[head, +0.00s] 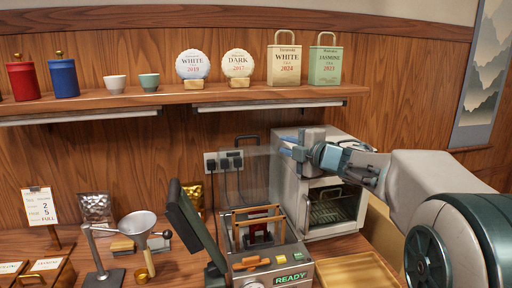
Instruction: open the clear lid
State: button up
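The clear lid (257,172) is a see-through panel that appears to stand upright behind the press machine (270,262), with a dark handle (247,138) along its top edge. The press has a wooden frame with a dark red part inside and a lit READY sign. My gripper (284,146) reaches in from the right and points left, near the lid's upper right edge. Its two bluish fingertips look apart, with nothing seen between them. I cannot tell whether it touches the lid.
A grey oven (325,217) with a rack stands right of the press, under my arm. A dark tilted screen (196,226) and a funnel stand (104,247) are to the left. A wooden tray (352,270) lies in front right. A shelf (180,97) with goods runs above.

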aim_at(252, 137)
jog(key=shift+n+g, duration=0.3)
jog(key=p+x, duration=0.1)
jog(key=x, duration=0.6)
jog(key=p+x, duration=0.1)
jog(key=x, duration=0.6)
jog(key=shift+s+a+r, duration=0.1)
jog(key=shift+a, duration=0.2)
grip_shut()
